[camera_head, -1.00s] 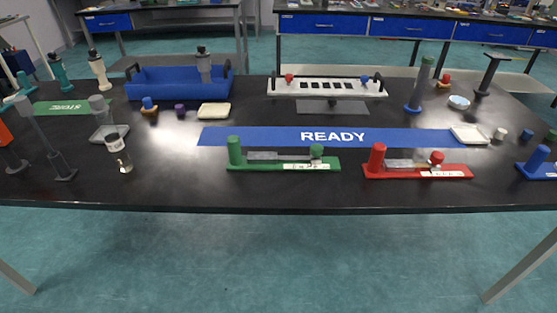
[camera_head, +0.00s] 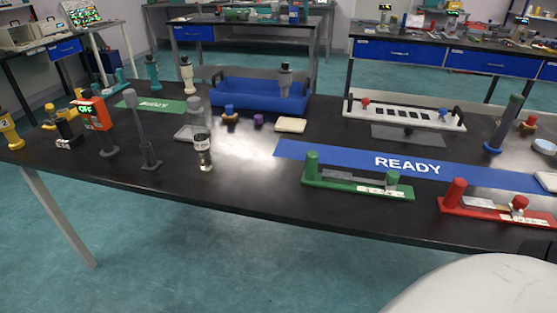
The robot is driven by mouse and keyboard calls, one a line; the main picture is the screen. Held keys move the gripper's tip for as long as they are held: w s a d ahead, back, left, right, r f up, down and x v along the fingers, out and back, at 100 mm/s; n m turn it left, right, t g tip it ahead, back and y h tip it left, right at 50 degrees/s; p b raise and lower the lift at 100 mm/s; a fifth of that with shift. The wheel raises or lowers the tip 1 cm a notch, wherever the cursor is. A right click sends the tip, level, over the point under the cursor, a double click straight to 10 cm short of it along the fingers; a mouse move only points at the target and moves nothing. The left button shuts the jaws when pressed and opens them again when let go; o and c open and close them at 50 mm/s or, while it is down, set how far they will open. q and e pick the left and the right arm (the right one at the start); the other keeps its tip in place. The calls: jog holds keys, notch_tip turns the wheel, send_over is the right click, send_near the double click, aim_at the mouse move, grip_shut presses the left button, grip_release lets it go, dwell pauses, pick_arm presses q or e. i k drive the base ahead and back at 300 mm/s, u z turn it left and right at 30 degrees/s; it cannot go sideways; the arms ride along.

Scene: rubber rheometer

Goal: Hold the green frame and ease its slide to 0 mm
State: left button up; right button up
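The green frame (camera_head: 350,187) lies on the black table near its front edge. The scale reading is too small to tell. No gripper is seen at the frame. Neither of my grippers is in view. A white rounded shape, which may be part of my arm, fills the bottom right corner.
A similar red frame (camera_head: 482,209) lies to the right. Behind both is the blue READY strip (camera_head: 470,174). A blue tray (camera_head: 230,97) and a white slotted rack (camera_head: 390,113) stand further back. A clear jar (camera_head: 204,155) stands left, near open table.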

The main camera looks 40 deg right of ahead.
aim_at(392, 178)
jog(key=u, duration=0.2)
jog(key=i, duration=0.85)
jog(key=z, duration=2)
